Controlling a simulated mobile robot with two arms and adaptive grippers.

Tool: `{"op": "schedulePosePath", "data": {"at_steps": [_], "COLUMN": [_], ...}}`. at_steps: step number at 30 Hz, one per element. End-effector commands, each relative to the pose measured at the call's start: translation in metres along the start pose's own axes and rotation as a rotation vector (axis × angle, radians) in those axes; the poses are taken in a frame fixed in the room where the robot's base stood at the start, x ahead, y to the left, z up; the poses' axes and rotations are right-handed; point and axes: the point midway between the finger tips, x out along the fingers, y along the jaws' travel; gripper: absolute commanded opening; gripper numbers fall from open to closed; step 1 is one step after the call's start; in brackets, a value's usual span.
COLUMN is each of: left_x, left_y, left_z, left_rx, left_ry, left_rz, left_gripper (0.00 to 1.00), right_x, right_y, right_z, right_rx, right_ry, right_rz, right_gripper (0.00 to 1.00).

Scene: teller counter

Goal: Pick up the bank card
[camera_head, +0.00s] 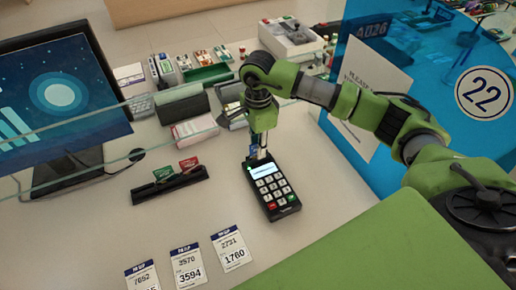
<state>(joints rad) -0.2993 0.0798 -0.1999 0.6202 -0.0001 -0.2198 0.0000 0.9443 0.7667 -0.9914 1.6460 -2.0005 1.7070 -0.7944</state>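My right arm reaches in from the right, and its gripper (259,148) points down at the top end of a black card terminal (271,187). A small blue piece (253,150), which looks like the bank card, shows at the fingertips by the terminal's top edge. The fingers hide most of it, and I cannot tell whether they grip it or are only around it. The terminal lies on the counter with its screen lit and its keypad facing up. My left gripper is not in view.
A black holder (171,188) with a green and a red card stands left of the terminal. Paper queue tickets (187,267) lie in front. A monitor (60,95) stands at left, a glass pane crosses there, and a blue panel (400,60) rises at right.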

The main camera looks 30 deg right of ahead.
Motion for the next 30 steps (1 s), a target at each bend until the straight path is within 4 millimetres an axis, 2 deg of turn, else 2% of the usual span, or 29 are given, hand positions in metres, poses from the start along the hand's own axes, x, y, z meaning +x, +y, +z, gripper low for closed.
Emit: {"op": "schedulePosePath", "data": {"at_steps": [7, 9, 11, 24, 30], "left_x": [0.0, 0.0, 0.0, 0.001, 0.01], "left_y": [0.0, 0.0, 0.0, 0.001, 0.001], "left_z": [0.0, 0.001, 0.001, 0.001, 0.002], "left_rx": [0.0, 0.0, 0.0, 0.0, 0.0], "left_ry": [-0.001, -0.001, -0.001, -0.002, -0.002], "left_rz": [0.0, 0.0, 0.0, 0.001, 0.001], "left_gripper": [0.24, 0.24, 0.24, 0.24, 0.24], "right_x": [0.002, 0.002, 0.002, 0.0, -0.013], "right_y": [0.0, 0.0, 0.0, -0.001, -0.002], "right_z": [0.0, 0.0, 0.0, 0.0, 0.0], "right_rx": [0.0, 0.0, 0.0, 0.0, 0.001], "right_ry": [0.0, 0.0, 0.0, -0.001, 0.0], "right_rz": [-0.001, -0.001, -0.001, -0.002, -0.006], "right_gripper": [0.21, 0.08, 0.0, 0.0, 0.0]}}
